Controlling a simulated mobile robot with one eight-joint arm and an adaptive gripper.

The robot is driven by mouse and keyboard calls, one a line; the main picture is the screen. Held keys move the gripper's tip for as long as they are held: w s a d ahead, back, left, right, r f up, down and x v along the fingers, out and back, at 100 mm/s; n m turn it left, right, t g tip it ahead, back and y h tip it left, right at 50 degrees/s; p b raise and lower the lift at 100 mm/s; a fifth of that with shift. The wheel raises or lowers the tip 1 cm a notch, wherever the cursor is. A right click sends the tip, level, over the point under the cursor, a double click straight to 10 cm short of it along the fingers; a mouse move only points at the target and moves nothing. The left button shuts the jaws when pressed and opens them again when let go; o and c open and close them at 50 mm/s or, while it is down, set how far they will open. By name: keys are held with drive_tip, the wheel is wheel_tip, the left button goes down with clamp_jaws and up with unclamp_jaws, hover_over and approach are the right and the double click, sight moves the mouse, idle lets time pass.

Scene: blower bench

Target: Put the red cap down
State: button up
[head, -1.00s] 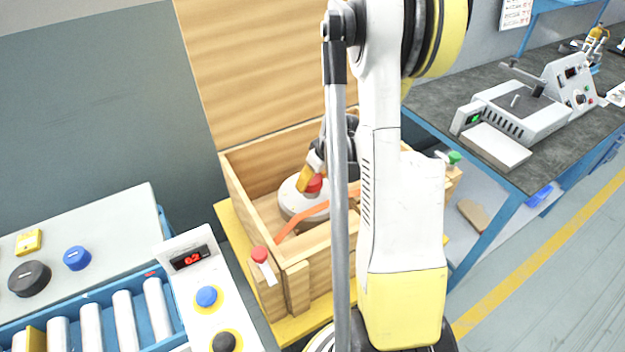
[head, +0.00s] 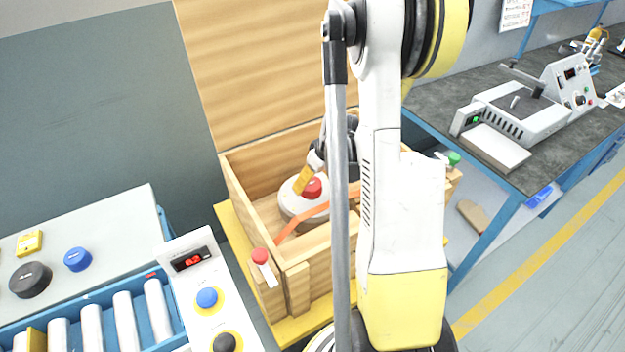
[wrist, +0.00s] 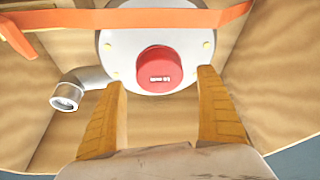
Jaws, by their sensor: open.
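The red cap (head: 312,188) sits on top of the round white housing (head: 292,206) inside the wooden crate. In the wrist view the red cap (wrist: 160,70) shows a small label and lies on the white housing (wrist: 118,52). My gripper (wrist: 162,80) is open, its two yellow fingers apart at the lower left and lower right of the cap. In the head view my gripper (head: 303,179) is just behind and left of the cap, and my arm partly hides the crate. Whether a finger touches the cap is unclear.
The crate (head: 238,205) has tall walls and a raised lid behind. An orange strap (head: 300,226) crosses it. A metal pipe stub (wrist: 66,95) sticks out beside the housing. A red-topped clamp (head: 261,258) is on the crate's front left. A control panel (head: 205,290) stands left.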

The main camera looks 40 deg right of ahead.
drive_tip(key=p+v, duration=0.4)
drive_tip(key=v, duration=0.8)
drive_tip(key=a+r, duration=0.9)
drive_tip(key=a, duration=0.4)
drive_tip(key=s+a+r+t, duration=0.1)
drive_tip(key=s+a+r, duration=0.2)
drive_tip(key=a, duration=0.5)
drive_tip(key=s+a+r+t, duration=0.2)
drive_tip(key=s+a+r, duration=0.1)
drive_tip(key=a, duration=0.5)
drive_tip(key=shift+s+a, duration=0.15)
drive_tip(key=shift+s, duration=0.55)
